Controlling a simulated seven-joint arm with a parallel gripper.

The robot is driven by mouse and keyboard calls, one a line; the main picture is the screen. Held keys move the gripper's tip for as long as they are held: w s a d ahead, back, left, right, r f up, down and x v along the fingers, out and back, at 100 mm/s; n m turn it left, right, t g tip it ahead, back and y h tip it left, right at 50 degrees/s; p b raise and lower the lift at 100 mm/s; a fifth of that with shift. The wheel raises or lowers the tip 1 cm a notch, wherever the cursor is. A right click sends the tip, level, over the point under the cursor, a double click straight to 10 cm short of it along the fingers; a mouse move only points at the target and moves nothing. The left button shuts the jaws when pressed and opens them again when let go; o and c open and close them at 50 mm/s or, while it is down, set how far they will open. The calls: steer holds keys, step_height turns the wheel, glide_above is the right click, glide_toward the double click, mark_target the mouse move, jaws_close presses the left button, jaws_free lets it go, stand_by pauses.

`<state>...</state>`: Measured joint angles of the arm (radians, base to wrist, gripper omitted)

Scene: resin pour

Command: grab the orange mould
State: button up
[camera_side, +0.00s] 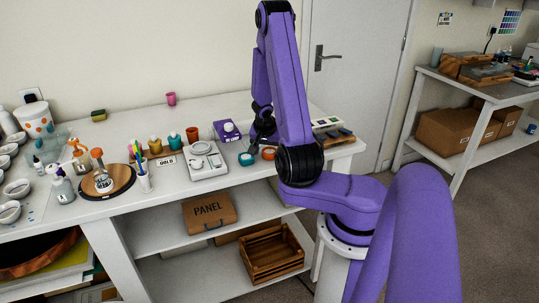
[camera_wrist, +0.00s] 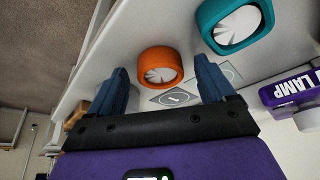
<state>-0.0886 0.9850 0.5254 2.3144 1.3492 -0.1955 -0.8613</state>
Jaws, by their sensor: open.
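The orange mould (camera_wrist: 146,62) is a short round ring with a white, ribbed inside. It lies on the white table, and in the wrist view it shows between my two blue fingers, ahead of their tips. My gripper (camera_wrist: 161,65) is open, with nothing held in it. In the side view the orange mould (camera_side: 268,153) sits near the table's front edge, partly hidden by my arm. My gripper (camera_side: 262,132) is above and behind it there. I cannot tell exactly how far the fingertips are from the mould.
A teal mould (camera_wrist: 264,36) lies close beside the orange one. A purple box marked LAMP (camera_wrist: 290,90) stands to the right in the wrist view. Grey printed squares (camera_wrist: 174,98) mark the table. A white scale-like tray (camera_side: 207,162) and dark blocks (camera_side: 335,134) are nearby.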

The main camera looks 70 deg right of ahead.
steer(key=c, duration=1.1)
steer(key=shift+w+r, duration=0.1)
steer(key=shift+r, duration=0.1)
